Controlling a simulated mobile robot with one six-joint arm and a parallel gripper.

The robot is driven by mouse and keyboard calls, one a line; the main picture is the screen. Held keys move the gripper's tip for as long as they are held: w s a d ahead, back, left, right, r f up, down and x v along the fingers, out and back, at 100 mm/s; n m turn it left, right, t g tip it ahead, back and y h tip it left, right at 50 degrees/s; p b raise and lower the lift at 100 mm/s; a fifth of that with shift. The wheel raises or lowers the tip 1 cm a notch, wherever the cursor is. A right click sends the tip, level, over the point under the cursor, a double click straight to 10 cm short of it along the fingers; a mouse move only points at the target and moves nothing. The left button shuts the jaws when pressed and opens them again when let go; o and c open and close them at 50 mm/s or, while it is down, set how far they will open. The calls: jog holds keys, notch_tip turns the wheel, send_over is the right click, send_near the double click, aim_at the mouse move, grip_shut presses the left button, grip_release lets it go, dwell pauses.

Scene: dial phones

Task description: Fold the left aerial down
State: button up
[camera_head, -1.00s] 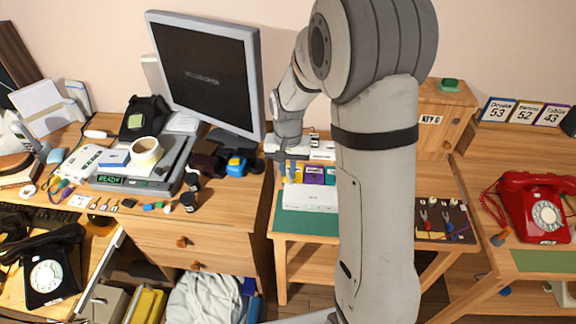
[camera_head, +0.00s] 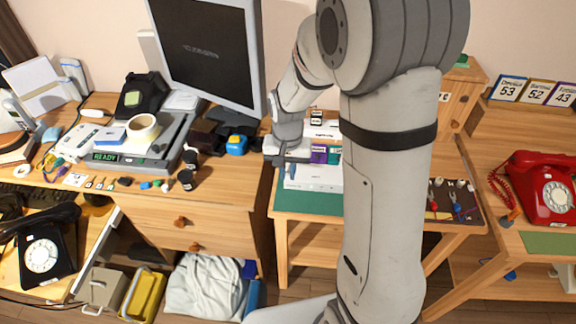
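A white flat box (camera_head: 318,182), perhaps the device with the aerials, lies on a green mat (camera_head: 308,203) on the small middle table. My gripper (camera_head: 291,170) is low over the box's left end, its blue-tipped fingers pointing down. Whether it touches the box or grips anything is too small to tell. I cannot make out the left aerial; it may be hidden by the gripper. My arm covers the right part of the box.
A monitor (camera_head: 205,50) stands behind left of the gripper. Purple and green cards (camera_head: 319,154) are behind the box. A red dial phone (camera_head: 540,188) is at right, a black one (camera_head: 42,255) at lower left. A wooden key cabinet (camera_head: 462,95) stands behind my arm.

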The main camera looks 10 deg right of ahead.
jog(key=shift+s+a+f+b, duration=0.1)
jog(key=shift+s+f+b, duration=0.15)
jog(key=shift+f+b, duration=0.3)
jog(key=shift+s+a+f+b, duration=0.1)
jog(key=shift+s+f+b, duration=0.25)
jog(key=shift+f, duration=0.3)
jog(key=shift+s+a+f+b, duration=0.1)
jog(key=shift+s+f+b, duration=0.05)
jog(key=shift+f+b, duration=0.45)
jog(key=f+b, duration=0.2)
jog(key=f, duration=0.1)
jog(key=shift+s+f+b, duration=0.3)
jog(key=shift+f+b, duration=0.05)
jog(key=shift+b, duration=0.05)
jog(key=o, duration=0.7)
jog(key=shift+r, duration=0.1)
jog(key=shift+c, duration=0.2)
jog(key=shift+r, duration=0.15)
notch_tip(320, 180, up, 6)
jog(key=p, duration=0.4)
jog(key=shift+p, duration=0.35)
